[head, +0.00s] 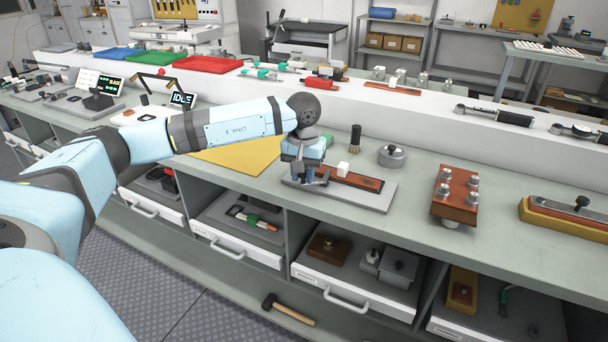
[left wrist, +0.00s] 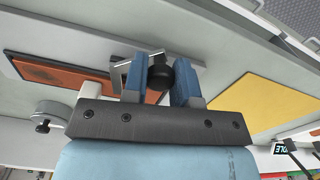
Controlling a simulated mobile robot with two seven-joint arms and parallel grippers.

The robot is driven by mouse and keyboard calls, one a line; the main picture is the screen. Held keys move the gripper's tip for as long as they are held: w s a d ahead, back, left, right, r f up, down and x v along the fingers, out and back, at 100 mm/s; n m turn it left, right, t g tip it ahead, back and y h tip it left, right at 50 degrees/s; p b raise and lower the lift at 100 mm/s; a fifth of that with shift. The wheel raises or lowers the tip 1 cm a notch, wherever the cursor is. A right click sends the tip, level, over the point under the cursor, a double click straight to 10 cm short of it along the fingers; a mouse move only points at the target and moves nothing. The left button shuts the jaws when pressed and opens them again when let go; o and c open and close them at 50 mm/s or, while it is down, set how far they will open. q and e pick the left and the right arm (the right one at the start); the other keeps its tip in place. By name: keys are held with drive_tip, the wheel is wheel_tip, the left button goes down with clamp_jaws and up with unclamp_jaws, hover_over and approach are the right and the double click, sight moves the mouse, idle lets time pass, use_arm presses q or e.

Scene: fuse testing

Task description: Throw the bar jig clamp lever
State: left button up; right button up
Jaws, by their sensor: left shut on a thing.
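The bar jig is a grey base plate (head: 378,206) with a reddish-brown bar (head: 358,181) on it, on the grey-green bench. A white block (head: 343,169) stands beside the bar. My left gripper (head: 303,175) is over the left end of the jig, pointing down. In the left wrist view, the clamp lever's round black knob (left wrist: 160,77) sits between my two blue fingers (left wrist: 160,88), which are shut on it. Metal clamp parts (left wrist: 138,68) show behind the fingers. The jig's bar also shows in the left wrist view (left wrist: 62,77). My gripper hides most of the lever in the head view.
A brush (head: 355,139) and a round grey weight (head: 391,156) stand behind the jig. A brown block with metal posts (head: 456,192) is to the right. A yellow mat (head: 240,152) lies left. Open drawers (head: 350,282) jut out below the bench edge.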

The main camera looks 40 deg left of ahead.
use_arm(q)
drive_tip(key=shift+r, duration=0.1)
idle(0.3)
drive_tip(key=o, duration=0.9)
use_arm(e)
drive_tip(key=shift+f, duration=0.2)
use_arm(q)
wheel_tip(320, 180, up, 14)
drive_tip(key=shift+f+p, duration=0.15)
drive_tip(key=shift+p, duration=0.75)
use_arm(e)
drive_tip(key=shift+s+d, duration=0.15)
drive_tip(key=shift+r, duration=0.25)
